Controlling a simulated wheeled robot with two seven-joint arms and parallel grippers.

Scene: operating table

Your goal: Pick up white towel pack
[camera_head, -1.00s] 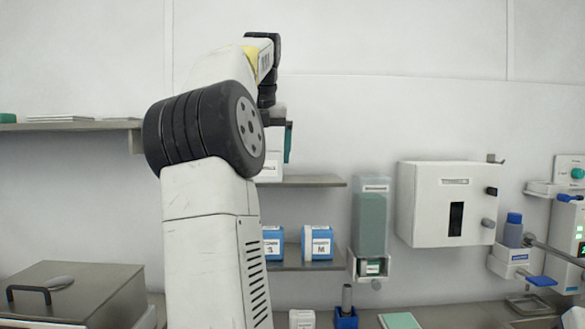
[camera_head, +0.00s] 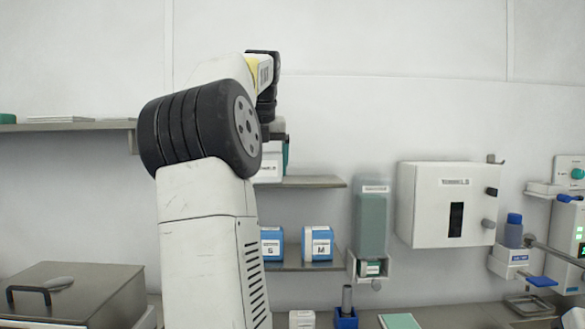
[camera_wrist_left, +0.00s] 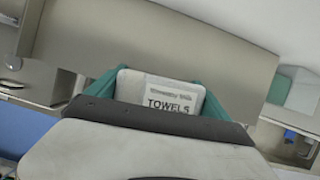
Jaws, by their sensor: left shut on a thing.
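The white towel pack (camera_wrist_left: 160,91), labelled TOWELS, sits between the teal fingers of my left gripper (camera_wrist_left: 158,95) in the left wrist view. The fingers touch both its sides, and the gripper is shut on it. In the head view the pack (camera_head: 268,168) shows at the left end of the upper wall shelf (camera_head: 315,182), partly hidden behind my left arm. A teal finger of the left gripper (camera_head: 284,157) shows beside it. I cannot tell whether the pack rests on the shelf. My right gripper is not in view.
Blue boxes (camera_head: 317,243) stand on the lower shelf (camera_head: 290,265). A dispenser (camera_head: 371,220) and a white wall box (camera_head: 447,204) hang to the right. Another shelf (camera_head: 70,125) is at the left. A metal box (camera_head: 80,290) stands below it.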

